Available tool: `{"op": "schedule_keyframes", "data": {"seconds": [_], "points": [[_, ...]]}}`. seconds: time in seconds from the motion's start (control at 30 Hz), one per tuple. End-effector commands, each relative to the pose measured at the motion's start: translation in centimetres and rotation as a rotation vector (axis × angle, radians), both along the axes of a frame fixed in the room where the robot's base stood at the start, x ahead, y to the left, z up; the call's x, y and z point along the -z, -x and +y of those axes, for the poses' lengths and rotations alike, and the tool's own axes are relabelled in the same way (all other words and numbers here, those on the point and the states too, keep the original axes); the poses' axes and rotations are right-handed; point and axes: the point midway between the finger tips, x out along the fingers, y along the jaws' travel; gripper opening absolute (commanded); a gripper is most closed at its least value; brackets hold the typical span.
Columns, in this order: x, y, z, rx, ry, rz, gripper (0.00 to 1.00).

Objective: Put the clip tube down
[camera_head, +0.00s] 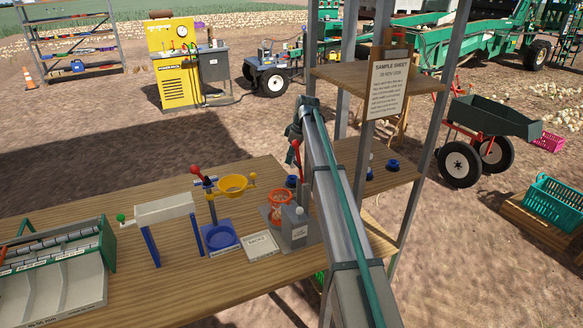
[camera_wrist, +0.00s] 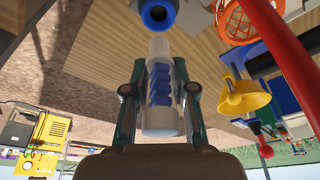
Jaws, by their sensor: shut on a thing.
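In the wrist view, the clip tube (camera_wrist: 161,90) is a clear, whitish tube with several blue clips inside. My gripper (camera_wrist: 160,92) is shut on it, with one dark finger on each side. The narrower end of the tube points toward a blue ring-shaped holder (camera_wrist: 158,14) with a dark opening at the top of the picture. I cannot tell whether tube and holder touch.
The wooden bench (camera_head: 120,285) carries an orange net basket (camera_head: 279,208), a yellow funnel (camera_head: 232,186) over a blue dish (camera_head: 221,237), a white trough (camera_head: 163,209) and a divided tray (camera_head: 60,300). A red-knobbed lever (camera_wrist: 275,60) stands close right in the wrist view. Metal posts (camera_head: 432,130) frame the shelf.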

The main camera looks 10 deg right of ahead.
Motion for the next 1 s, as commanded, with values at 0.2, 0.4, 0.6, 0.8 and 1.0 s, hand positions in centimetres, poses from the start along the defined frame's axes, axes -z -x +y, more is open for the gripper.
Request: {"op": "schedule_keyframes", "data": {"seconds": [0.2,0.4,0.6,0.8,1.0], "points": [[1.7,0.0,0.0,0.0,0.0,0.0,0.0],[4.1,0.1,0.0,0.0,0.0,0.001,0.0],[4.9,0.0,0.0,-0.001,0.001,-0.001,0.0],[5.1,0.0,0.0,0.0,0.0,-0.001,0.0],[5.7,0.0,0.0,0.0,0.0,-0.001,0.0]]}}
